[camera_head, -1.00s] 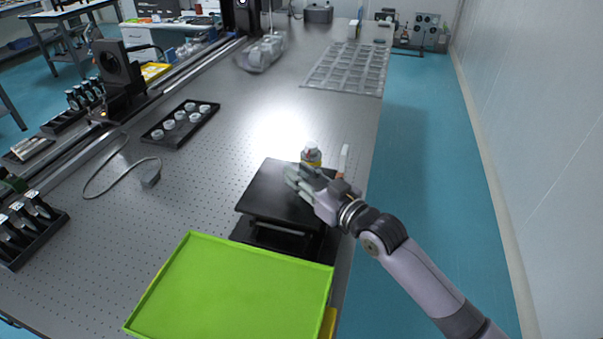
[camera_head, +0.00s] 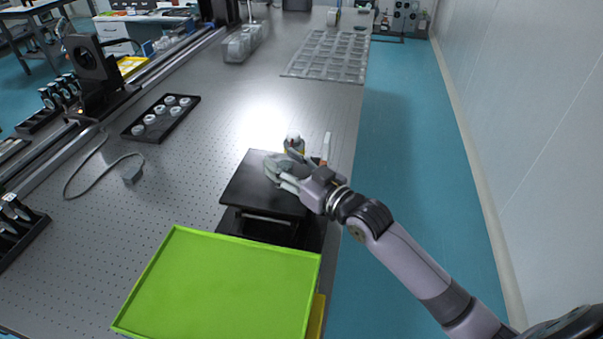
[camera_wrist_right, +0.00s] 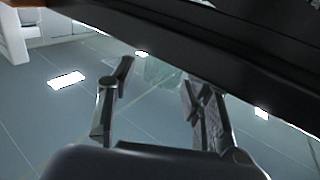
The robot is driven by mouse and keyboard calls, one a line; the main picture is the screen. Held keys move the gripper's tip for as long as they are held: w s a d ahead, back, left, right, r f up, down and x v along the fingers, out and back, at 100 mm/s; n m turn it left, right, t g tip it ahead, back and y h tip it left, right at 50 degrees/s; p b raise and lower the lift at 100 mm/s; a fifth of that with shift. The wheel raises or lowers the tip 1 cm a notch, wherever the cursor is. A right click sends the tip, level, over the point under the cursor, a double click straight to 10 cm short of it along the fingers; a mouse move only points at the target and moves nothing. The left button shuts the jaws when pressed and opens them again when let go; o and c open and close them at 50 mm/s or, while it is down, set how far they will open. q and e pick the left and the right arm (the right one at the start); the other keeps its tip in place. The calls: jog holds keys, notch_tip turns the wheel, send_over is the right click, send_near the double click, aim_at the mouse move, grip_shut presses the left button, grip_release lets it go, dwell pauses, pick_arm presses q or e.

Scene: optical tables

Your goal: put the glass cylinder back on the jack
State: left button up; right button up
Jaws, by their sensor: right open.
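The black jack (camera_head: 247,187) stands near the table's right edge, behind the green tray. My right gripper (camera_head: 274,168) is over the jack's top plate, coming in from the right. In the right wrist view its two fingers (camera_wrist_right: 150,88) are spread apart. A faint clear shape, which looks like the glass cylinder (camera_wrist_right: 160,72), shows between and beyond the fingertips. In the head view the glass is hard to make out against the gripper. I cannot tell whether it touches the plate or the fingers. My left gripper is out of view.
The empty green tray (camera_head: 220,285) lies in front of the jack. A black tray (camera_head: 137,127) with several white round pieces is at left.

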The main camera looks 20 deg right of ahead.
jog(key=b+v, duration=0.2)
jog(key=v, duration=0.9)
jog(key=shift+s, duration=0.4)
jog(key=shift+d+f, duration=0.1)
